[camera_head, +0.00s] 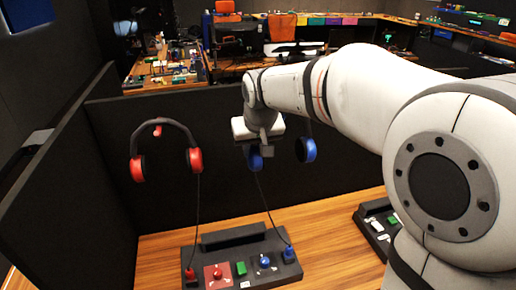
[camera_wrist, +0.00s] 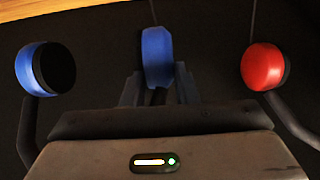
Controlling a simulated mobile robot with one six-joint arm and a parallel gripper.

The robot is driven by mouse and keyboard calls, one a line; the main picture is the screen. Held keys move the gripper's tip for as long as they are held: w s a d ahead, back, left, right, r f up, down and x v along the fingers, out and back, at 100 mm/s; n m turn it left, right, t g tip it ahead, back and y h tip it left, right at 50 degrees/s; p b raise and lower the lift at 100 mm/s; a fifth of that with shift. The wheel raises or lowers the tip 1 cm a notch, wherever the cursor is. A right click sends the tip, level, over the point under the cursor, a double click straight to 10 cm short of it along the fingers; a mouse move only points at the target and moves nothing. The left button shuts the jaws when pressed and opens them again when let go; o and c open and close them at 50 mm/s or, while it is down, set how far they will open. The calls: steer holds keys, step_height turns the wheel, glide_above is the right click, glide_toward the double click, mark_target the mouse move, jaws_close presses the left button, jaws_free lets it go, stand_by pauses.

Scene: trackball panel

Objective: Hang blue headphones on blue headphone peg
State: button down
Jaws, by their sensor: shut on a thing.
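The blue headphones (camera_head: 306,150) are in front of the dark back panel, partly behind my arm. My gripper (camera_head: 262,150) is shut on one blue ear cup, the left one in the head view. In the wrist view this blue cup (camera_wrist: 157,57) sits between the fingers (camera_wrist: 158,88), and the other blue cup (camera_wrist: 30,68) stands free at left. Most of the headband is hidden by my arm and hand. The blue peg is not visible, so I cannot tell whether the band is on it.
Red headphones (camera_head: 194,160) hang on a red peg (camera_head: 157,131) at left; their near cup (camera_wrist: 262,67) shows right of the fingers in the wrist view. A control panel (camera_head: 240,262) with a trackball stands on the wooden desk (camera_head: 340,262) below. Cables run up to the headphones.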

steer(key=shift+w+a+p, duration=0.25)
steer(key=shift+w+p, duration=0.1)
steer(key=shift+w, duration=0.55)
steer(key=shift+w+a+p, duration=0.25)
steer(key=shift+w+p, duration=0.1)
steer(key=shift+w, duration=0.5)
steer(key=shift+w+a+f+b, duration=0.15)
steer(key=shift+w+f+b, duration=0.15)
steer(key=shift+w+f, duration=0.3)
steer(key=shift+r, duration=0.1)
steer(key=c, duration=1.1)
jaws_free()
steer(key=shift+o, duration=0.2)
